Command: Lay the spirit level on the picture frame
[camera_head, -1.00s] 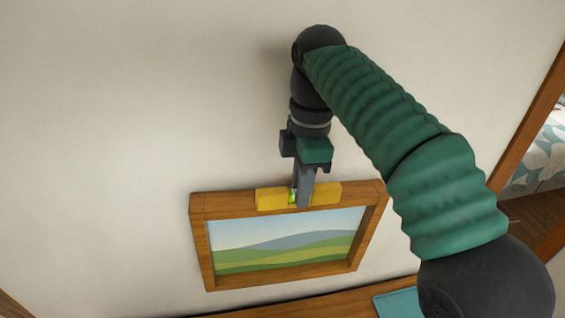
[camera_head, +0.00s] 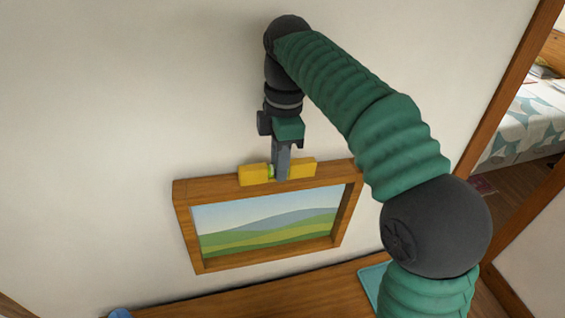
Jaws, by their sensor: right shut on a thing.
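The picture frame (camera_head: 184,225) is wooden, with a landscape of green hills inside, and hangs on the pale wall. The spirit level (camera_head: 303,168) is a small yellow bar with a greenish vial near its middle. It lies along the frame's top edge; whether it touches the wood or hovers just above, I cannot tell. My right gripper (camera_head: 281,174) comes down from above and is shut on the level's middle, hiding part of it. My left gripper is not in view.
A wooden surface (camera_head: 245,301) runs below the frame, with a teal item (camera_head: 374,284) on it and a blue thing (camera_head: 120,313) at the lower left. A wooden door frame (camera_head: 510,85) stands at the right, with a bed (camera_head: 525,120) beyond. The wall around the frame is bare.

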